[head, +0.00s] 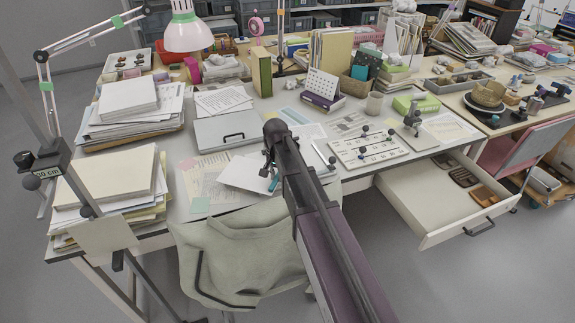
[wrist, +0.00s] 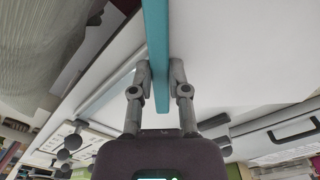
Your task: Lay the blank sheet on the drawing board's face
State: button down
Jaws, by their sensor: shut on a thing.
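My gripper (head: 268,168) is over the front of the desk, its tips partly hidden by my arm in the head view. In the wrist view its two fingers (wrist: 158,80) are shut on a narrow teal strip (wrist: 157,40). The strip also shows in the head view (head: 275,183). A plain white sheet-like surface (head: 245,174) lies under and left of the gripper. In the wrist view, white surface (wrist: 225,55) spreads beside the strip; I cannot tell whether the strip is fixed to it. I cannot clearly tell the drawing board from the white surfaces here.
A grey case (head: 227,130) with a black handle lies behind the gripper. A white board with dark knobs (head: 362,148) lies to the right, above an open drawer (head: 420,200). Paper stacks (head: 115,178) fill the left side. A draped chair (head: 250,255) stands at the front edge.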

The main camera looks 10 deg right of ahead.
jog(key=shift+r, duration=0.1)
notch_tip(320, 180, up, 28)
jog(key=p, duration=2.8)
jog(key=shift+f, duration=0.2)
jog(key=shift+w, duration=0.1)
